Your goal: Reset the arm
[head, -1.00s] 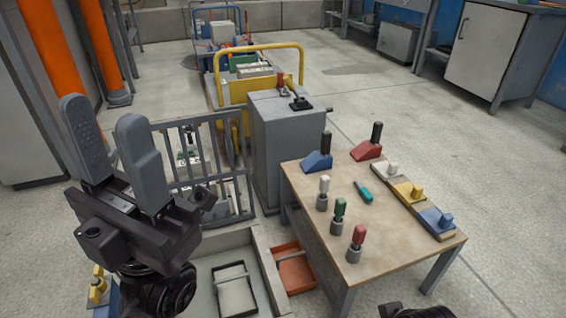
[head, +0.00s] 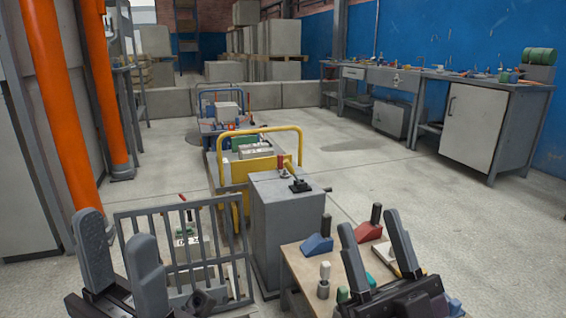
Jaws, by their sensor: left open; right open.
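My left gripper (head: 120,256) is at the lower left of the head view, fingers pointing up, open and empty. It stands in front of the grey barred gate (head: 183,222). My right gripper (head: 379,250) is at the lower right, fingers up, open and empty. In the picture it covers much of the small wooden table (head: 298,263). On that table a blue block with a dark handle (head: 318,242) and a red block with a dark handle (head: 370,229) show behind the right gripper. A white-topped peg (head: 324,280) shows to its left.
A grey cabinet (head: 286,222) with a lever on top stands between the grippers. Behind it is a cart with a yellow rail (head: 259,131). Orange posts (head: 60,110) rise at the left. A workbench (head: 490,130) lines the right wall. The floor at right is clear.

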